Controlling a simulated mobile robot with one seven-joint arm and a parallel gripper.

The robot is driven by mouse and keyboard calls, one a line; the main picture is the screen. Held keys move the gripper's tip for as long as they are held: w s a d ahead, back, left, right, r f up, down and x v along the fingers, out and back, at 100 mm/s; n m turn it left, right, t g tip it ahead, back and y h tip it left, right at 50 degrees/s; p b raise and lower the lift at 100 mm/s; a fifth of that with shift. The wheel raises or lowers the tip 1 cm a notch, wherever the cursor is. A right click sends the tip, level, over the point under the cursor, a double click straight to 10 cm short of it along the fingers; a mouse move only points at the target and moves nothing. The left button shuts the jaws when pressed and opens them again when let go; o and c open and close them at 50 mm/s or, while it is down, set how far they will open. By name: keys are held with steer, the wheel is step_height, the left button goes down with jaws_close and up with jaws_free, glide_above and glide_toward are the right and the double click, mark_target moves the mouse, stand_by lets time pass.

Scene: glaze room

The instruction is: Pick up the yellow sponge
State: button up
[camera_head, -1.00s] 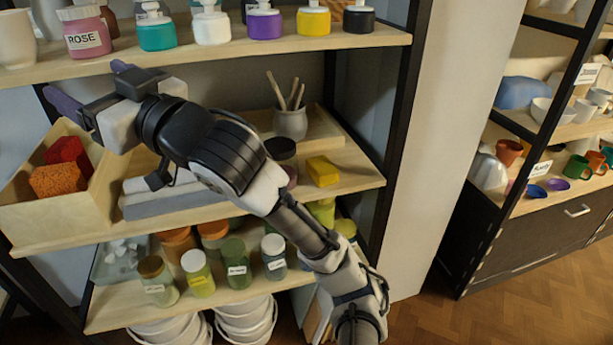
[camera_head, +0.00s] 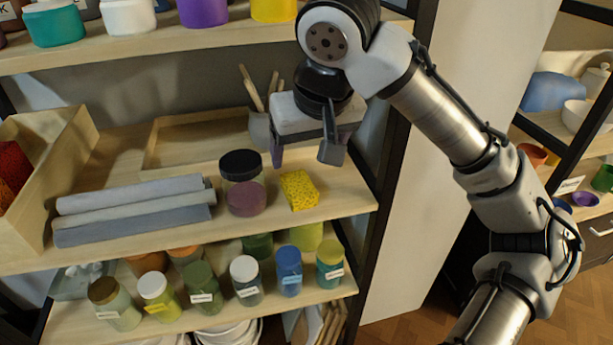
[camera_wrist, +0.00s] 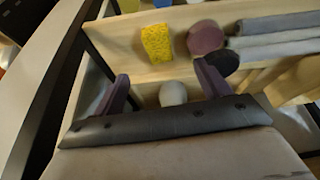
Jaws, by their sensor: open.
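The yellow sponge (camera_head: 299,190) lies on the middle shelf (camera_head: 335,195), near its front edge and right of a jar. It also shows in the wrist view (camera_wrist: 157,44), beyond the fingertips and a little left of centre. My gripper (camera_head: 305,156) is open and empty, with its fingers pointing down above and behind the sponge. In the wrist view my gripper's two fingers (camera_wrist: 163,84) are spread wide, with the sponge apart from both.
A dark-lidded jar (camera_head: 243,184) stands close left of the sponge. Rolled grey cloths (camera_head: 135,208) lie further left. A pot with tools (camera_head: 261,127) is behind. The upper shelf (camera_head: 160,46) overhangs with jars, and a black upright (camera_head: 389,165) borders the right.

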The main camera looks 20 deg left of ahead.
glide_above(301, 188)
steer(key=s+d, duration=0.1)
steer(key=s, duration=0.2)
steer(key=f, duration=0.7)
steer(key=shift+w+f, duration=0.15)
steer(key=shift+w, duration=0.1)
steer(key=x, duration=0.5)
steer(key=shift+w+d+f, duration=0.15)
steer(key=shift+w+f, duration=0.05)
steer(key=shift+w, duration=0.3)
steer(key=c, duration=1)
steer(key=shift+r, duration=0.1)
